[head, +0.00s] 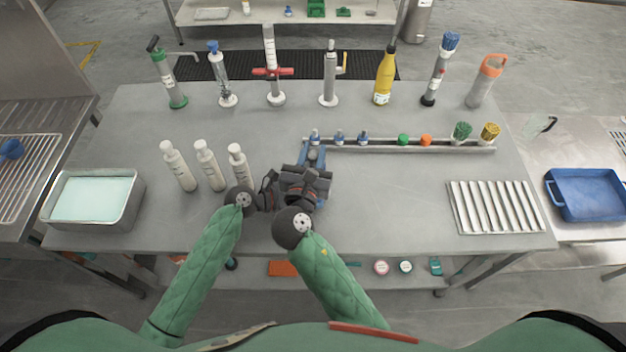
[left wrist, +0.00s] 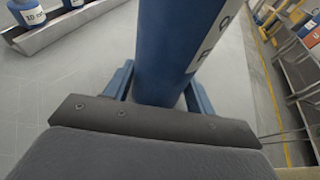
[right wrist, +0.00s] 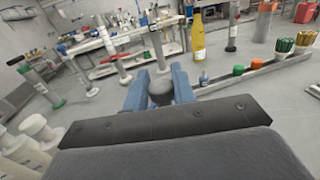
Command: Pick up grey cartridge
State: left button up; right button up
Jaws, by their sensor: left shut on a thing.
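My right gripper (head: 312,160) is just right of the left one, over the table middle. Its blue fingers (right wrist: 160,90) look apart, with a dark round shape between them.
The grey table (head: 400,180) holds several upright tubes and a yellow bottle (head: 384,75) along the back. A rack (head: 400,148) with small capped jars lies ahead. White bottles (head: 207,166) stand left, by a metal tray (head: 129,205). A ridged tray (head: 497,207) lies right.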

notch_tip(320, 180, up, 18)
dwell(0.7)
pick_arm(q)
jog(key=o, duration=0.8)
jog(key=shift+o, duration=0.2)
jog(key=shift+a, duration=0.15)
jog(key=v, duration=1.1)
jog(key=shift+s+a+r, duration=0.15)
jog(key=shift+s+a, duration=0.05)
jog(key=shift+a, duration=0.1)
